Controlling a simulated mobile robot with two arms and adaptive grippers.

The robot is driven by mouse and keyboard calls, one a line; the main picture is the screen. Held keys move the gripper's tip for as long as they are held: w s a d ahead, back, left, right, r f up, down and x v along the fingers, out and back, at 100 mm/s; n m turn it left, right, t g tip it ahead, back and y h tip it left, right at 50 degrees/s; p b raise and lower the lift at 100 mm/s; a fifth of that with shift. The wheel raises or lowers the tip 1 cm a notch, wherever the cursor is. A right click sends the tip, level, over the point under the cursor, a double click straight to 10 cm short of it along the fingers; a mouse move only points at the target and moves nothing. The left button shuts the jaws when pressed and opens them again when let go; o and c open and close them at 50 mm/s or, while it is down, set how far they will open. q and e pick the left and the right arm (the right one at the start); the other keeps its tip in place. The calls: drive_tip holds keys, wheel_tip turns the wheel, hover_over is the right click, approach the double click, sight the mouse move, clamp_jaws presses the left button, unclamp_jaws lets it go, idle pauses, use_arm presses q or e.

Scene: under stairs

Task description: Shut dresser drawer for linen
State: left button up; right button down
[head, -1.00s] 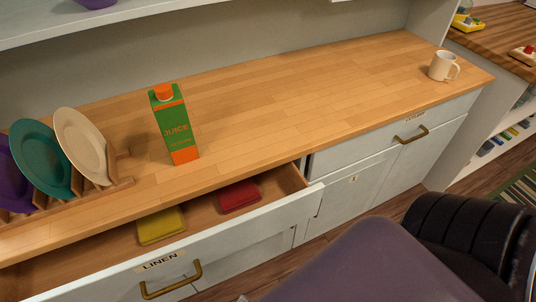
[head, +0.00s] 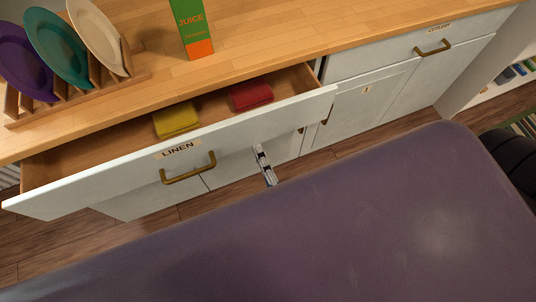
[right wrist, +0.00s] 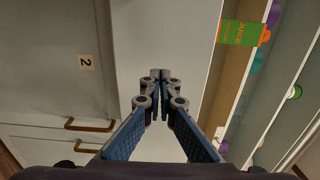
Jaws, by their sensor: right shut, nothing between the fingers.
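The linen drawer (head: 235,128) stands pulled out from the dresser (head: 385,88) in the head view. Its white front carries a LINEN label (head: 178,150) and a brass handle (head: 188,168). A yellow folded cloth (head: 176,119) and a red one (head: 251,95) lie inside. My right gripper (head: 262,150) is shut and empty, in front of the drawer's front, to the right of the handle. Whether it touches the front cannot be told. In the right wrist view its fingertips (right wrist: 160,76) meet before pale panels. My left gripper is not in view.
On the worktop (head: 275,35) stand a green juice carton (head: 192,28) and a rack of plates (head: 88,98). To the right are a shut cutlery drawer (head: 415,50) and a numbered door (head: 365,95). A dark chair (head: 515,160) is at the right edge.

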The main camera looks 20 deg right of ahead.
sight(239, 106)
drive_tip(key=shift+w, duration=1.75)
drive_tip(key=shift+w, duration=0.25)
drive_tip(key=w+b, duration=0.1)
drive_tip(key=w, duration=1)
drive_tip(key=shift+w+f, duration=0.1)
drive_tip(key=shift+w, duration=0.5)
drive_tip(key=shift+r, duration=0.25)
drive_tip(key=shift+r, duration=0.1)
